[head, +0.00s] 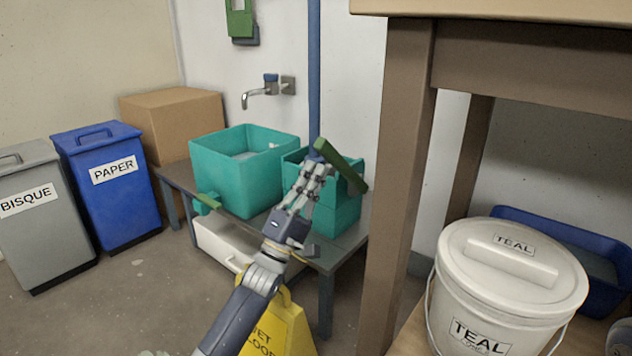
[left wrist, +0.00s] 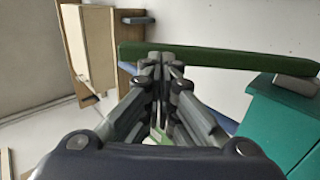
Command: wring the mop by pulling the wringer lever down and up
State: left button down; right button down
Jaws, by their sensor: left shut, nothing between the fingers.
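The dark green wringer lever (head: 344,168) slants down to the right across the teal wringer bucket (head: 335,217) on the low bench. The mop's blue pole (head: 314,70) stands upright behind the lever; the mop head is hidden. My left gripper (head: 319,165) is shut and empty, its fingertips close to the lever's upper left end. In the left wrist view the lever (left wrist: 225,54) runs across just beyond the shut fingertips (left wrist: 160,58); I cannot tell whether they touch. A teal bucket side (left wrist: 270,125) shows at the right.
A teal basin (head: 232,178) stands left of the wringer on the bench (head: 352,240), under a wall tap (head: 262,91). A yellow wet-floor sign (head: 285,325) is below my left arm. A wooden table leg (head: 395,170) and white TEAL bucket (head: 500,285) stand at the right.

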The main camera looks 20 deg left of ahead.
pick_arm(q)
jog(key=shift+w+d+r, duration=0.15)
jog(key=shift+w+r, duration=0.25)
jog(key=shift+r, duration=0.05)
